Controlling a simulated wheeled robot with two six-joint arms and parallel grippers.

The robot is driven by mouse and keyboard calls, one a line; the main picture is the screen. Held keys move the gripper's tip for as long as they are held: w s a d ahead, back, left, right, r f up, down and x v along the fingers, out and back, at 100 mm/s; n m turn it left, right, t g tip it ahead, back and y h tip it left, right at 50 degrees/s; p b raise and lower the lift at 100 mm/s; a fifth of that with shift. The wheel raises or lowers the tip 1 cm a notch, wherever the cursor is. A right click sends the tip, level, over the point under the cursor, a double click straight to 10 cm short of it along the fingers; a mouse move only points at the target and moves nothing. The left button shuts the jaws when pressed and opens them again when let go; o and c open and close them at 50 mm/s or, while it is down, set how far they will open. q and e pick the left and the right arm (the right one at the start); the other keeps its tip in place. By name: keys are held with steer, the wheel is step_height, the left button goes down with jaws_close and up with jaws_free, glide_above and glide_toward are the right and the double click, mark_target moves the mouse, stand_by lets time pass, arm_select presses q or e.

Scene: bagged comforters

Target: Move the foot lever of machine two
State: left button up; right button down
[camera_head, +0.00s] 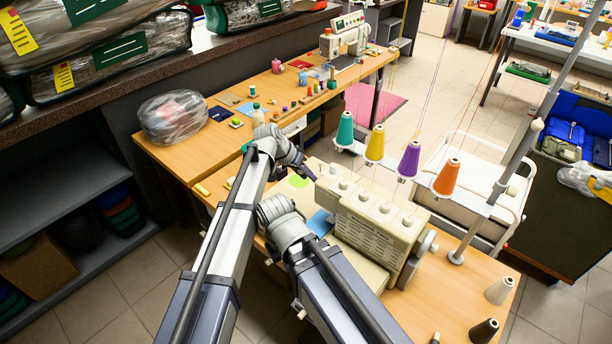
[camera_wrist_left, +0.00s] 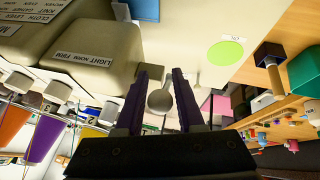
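The cream machine (camera_head: 380,222) with several thread cones on top stands on the near wooden table; I cannot read its number. My left gripper (camera_head: 309,175) is at its left side. In the left wrist view, the purple fingers of my left gripper (camera_wrist_left: 161,72) are open, on either side of a grey rounded knob (camera_wrist_left: 160,101) that seems to be a lever end. Gaps show beside the knob; I cannot tell its depth between the fingers. A "LIGHT NORM FIRM" label (camera_wrist_left: 84,61) is on the cream body nearby. My right arm's grey joint hides part of the table; its gripper fingers do not show.
A green round sticker (camera_wrist_left: 226,53) lies near the knob. Another sewing machine (camera_head: 346,36) stands at the far end of the long table (camera_head: 192,150). A clear bagged bundle (camera_head: 173,116) is at left. A white cart (camera_head: 470,184) stands behind the cones.

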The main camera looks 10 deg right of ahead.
arm_select(q)
steer(key=shift+o, duration=1.4)
steer(key=shift+r, duration=0.1)
steer(key=p+v, duration=0.6)
steer(key=v, duration=0.1)
steer(key=shift+a+r+p, duration=0.2)
steer(key=shift+r+p, duration=0.05)
steer(key=shift+p, duration=0.05)
